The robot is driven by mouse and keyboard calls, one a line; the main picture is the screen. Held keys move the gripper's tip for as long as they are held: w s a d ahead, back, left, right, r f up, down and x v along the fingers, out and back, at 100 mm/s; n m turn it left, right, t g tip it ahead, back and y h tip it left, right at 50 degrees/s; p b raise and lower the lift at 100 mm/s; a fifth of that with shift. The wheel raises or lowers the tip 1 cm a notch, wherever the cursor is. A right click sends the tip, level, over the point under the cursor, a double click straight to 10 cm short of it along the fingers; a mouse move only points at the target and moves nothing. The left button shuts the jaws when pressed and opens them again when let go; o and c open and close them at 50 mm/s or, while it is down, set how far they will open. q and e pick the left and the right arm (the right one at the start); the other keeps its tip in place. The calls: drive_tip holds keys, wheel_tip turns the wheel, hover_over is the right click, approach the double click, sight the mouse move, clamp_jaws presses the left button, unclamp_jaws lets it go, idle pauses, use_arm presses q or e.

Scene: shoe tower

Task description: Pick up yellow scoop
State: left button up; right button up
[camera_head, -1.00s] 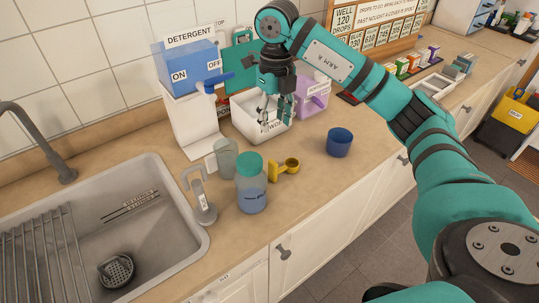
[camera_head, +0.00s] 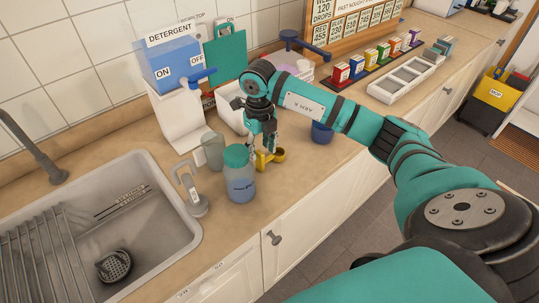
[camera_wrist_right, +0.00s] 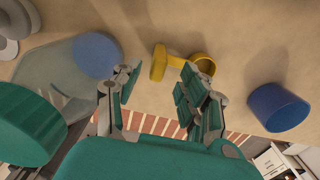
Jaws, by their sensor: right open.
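The yellow scoop (camera_head: 275,157) lies on the counter just right of the teal-lidded bottle. My right gripper (camera_head: 260,148) hangs over the scoop, pointing down, and partly hides it in the head view. In the right wrist view, the right gripper (camera_wrist_right: 157,84) is open and empty, its fingers spread. There the scoop's handle (camera_wrist_right: 159,62) shows in the gap between the fingertips, and its round cup (camera_wrist_right: 204,64) lies behind the right finger. I cannot tell the exact height of the fingertips above the scoop. My left gripper is not in view.
The teal-lidded bottle (camera_head: 240,180) stands close left of the gripper, with a clear cup (camera_head: 213,152) behind it. A blue cup (camera_head: 322,133) stands to the right, partly behind my arm. A grey-handled tool (camera_head: 193,195) stands by the sink (camera_head: 140,255).

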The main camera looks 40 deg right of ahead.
sight(260, 152)
drive_tip(key=f, duration=0.1)
drive_tip(key=f+p, duration=0.1)
drive_tip(key=f, duration=0.1)
drive_tip(key=shift+w+a+f, duration=0.1)
drive_tip(key=shift+a+f, duration=0.1)
drive_tip(key=shift+f, duration=0.25)
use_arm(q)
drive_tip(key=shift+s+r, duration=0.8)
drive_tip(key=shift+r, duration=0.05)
use_arm(e)
clamp_jaws()
